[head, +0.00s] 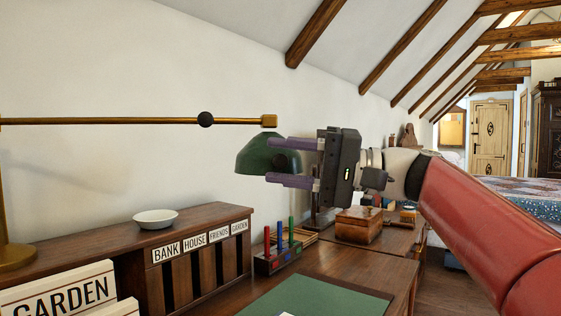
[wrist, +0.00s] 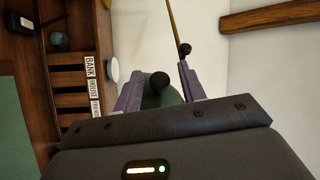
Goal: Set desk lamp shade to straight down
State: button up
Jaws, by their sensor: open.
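The desk lamp has a brass arm (head: 110,121) running level along the wall, with a black knob (head: 205,119) on it. Its green shade (head: 254,155) hangs below the brass end block (head: 269,121). The shade's exact tilt is hard to tell because my gripper covers its right part. My gripper (head: 273,161) is open, its two purple fingers one above the other, overlapping the shade in the head view. Finger contact is not clear.
Below are a wooden sorter (head: 200,250) with labelled slots and a white bowl (head: 155,219) on top. Coloured pegs (head: 279,240) stand in a block, and a wooden box (head: 358,226) sits farther back. A green desk mat (head: 315,297) lies in front. The wall is close behind the lamp.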

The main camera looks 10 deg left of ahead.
jog(key=d, duration=0.7)
jog(key=shift+w+f+b, duration=0.3)
jog(key=shift+f, duration=0.1)
jog(key=s+d+f+m+t+h, duration=0.2)
jog(key=s+f+m+t+h, duration=0.15)
jog(key=f, duration=0.65)
jog(key=s+d+f+m+t+h, duration=0.1)
jog(key=s+f+m+t+h, duration=0.3)
jog(key=f, duration=0.6)
jog(key=s+d+f+n+h, duration=0.1)
jog(key=s+d+f+h, duration=0.3)
jog(key=d+f, duration=0.4)
jog(key=s+d+f+n+h, duration=0.2)
jog(key=s+d+f+h, duration=0.3)
jog(key=f, duration=0.8)
jog(key=d+h, duration=0.2)
jog(key=d, duration=0.1)
jog(key=shift+d+n+h, duration=0.15)
jog(key=shift+n+h, duration=0.1)
jog(key=shift+c, duration=0.4)
